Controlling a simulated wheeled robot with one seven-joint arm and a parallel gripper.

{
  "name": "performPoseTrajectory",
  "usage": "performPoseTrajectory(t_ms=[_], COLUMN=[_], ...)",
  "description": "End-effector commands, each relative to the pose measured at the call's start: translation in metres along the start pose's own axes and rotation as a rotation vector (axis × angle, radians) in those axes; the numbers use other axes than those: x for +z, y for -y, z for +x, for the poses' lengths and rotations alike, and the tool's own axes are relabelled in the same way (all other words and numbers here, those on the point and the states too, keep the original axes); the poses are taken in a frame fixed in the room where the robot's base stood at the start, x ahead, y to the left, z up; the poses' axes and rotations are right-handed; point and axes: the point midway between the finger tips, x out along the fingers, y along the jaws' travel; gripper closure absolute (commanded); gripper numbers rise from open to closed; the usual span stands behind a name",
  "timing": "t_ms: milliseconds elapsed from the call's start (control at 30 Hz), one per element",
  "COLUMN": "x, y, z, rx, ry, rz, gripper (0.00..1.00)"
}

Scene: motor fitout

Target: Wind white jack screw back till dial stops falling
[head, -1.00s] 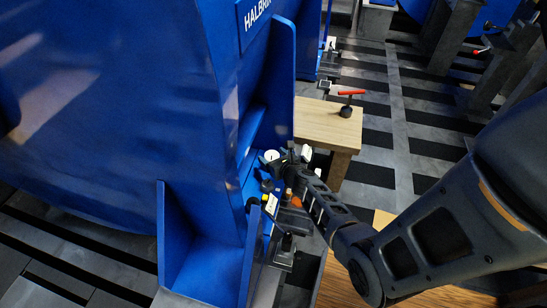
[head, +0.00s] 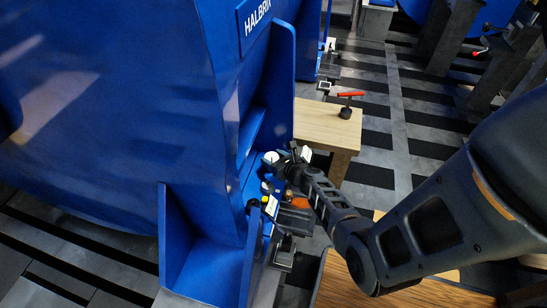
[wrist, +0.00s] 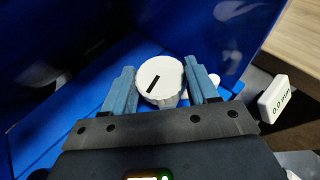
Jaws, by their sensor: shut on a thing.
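The white jack screw (wrist: 160,80) shows in the wrist view as a round ribbed knob with a black line on its face, tilted up to the right. My gripper (wrist: 161,86) has its two blue-grey fingers on either side of the knob, shut on it. In the head view my gripper (head: 292,166) is at the foot of the blue motor (head: 205,120), and the knob cannot be made out there. A small white plate (wrist: 273,98) to the right of the fingers reads "0.0 mm". A small white round face (head: 271,157), perhaps a dial, is beside my gripper; its reading is too small.
A wooden bench (head: 325,125) stands behind my gripper, with a red-handled tool (head: 349,103) on it. Yellow, orange and black parts crowd the motor foot below my gripper. A blue upright rib rises close to its left.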

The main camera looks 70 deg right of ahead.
Motion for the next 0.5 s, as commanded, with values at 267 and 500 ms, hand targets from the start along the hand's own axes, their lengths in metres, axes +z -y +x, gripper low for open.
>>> performPoseTrajectory(t_ms=[267, 500], x=[0.0005, -0.0015], y=[0.005, 0.008], z=[0.0012, 0.0036], rx=[0.218, 0.424], ry=[0.0, 0.002], rz=[-0.089, -0.176], gripper=[0.72, 0.72])
